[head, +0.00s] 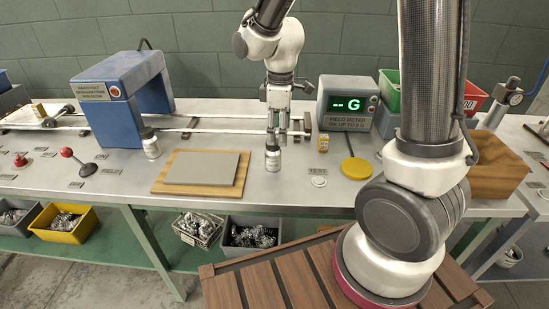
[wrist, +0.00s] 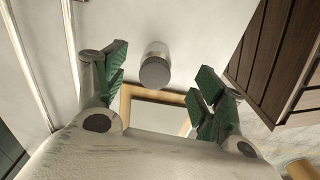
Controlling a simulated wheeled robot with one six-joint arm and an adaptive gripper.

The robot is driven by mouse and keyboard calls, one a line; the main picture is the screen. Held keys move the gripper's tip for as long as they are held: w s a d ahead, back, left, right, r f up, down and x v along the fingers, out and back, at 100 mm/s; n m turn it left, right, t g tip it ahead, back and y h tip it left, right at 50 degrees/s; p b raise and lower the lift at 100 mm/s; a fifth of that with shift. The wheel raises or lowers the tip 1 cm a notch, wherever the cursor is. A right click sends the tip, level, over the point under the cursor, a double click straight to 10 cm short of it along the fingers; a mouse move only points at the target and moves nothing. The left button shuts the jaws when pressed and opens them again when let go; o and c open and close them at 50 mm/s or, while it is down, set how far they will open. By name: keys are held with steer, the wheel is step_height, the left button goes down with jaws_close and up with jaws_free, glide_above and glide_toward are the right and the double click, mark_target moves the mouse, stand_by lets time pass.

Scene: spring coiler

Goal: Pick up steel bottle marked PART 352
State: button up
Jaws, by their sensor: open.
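A small steel bottle with a dark cap (head: 272,158) stands upright on the grey bench, just right of the board with the grey slab. My gripper (head: 278,122) hangs above it, pointing down, open and empty. In the wrist view a capped bottle (wrist: 155,68) shows between the spread green fingers of my gripper (wrist: 161,66), with neither finger touching it. A second similar bottle (head: 151,143) stands to the left, by the blue machine. The markings on both bottles are too small to read.
A wooden board with a grey slab (head: 202,167) lies left of the near bottle. Rails run behind the bottle.

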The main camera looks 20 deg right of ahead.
mark_target(273, 154)
steer(key=shift+w+a+f+n, duration=0.15)
steer(key=shift+a+f, duration=0.1)
steer(key=shift+f, duration=0.2)
steer(key=shift+w+a+f+n, duration=0.1)
steer(key=shift+a+f+n, duration=0.1)
steer(key=shift+f, duration=0.25)
steer(key=f, duration=0.7)
steer(key=shift+w+a+f, duration=0.2)
steer(key=shift+w+a, duration=0.05)
steer(key=shift+w, duration=0.05)
steer(key=shift+r, duration=0.1)
steer(key=c, duration=1.3)
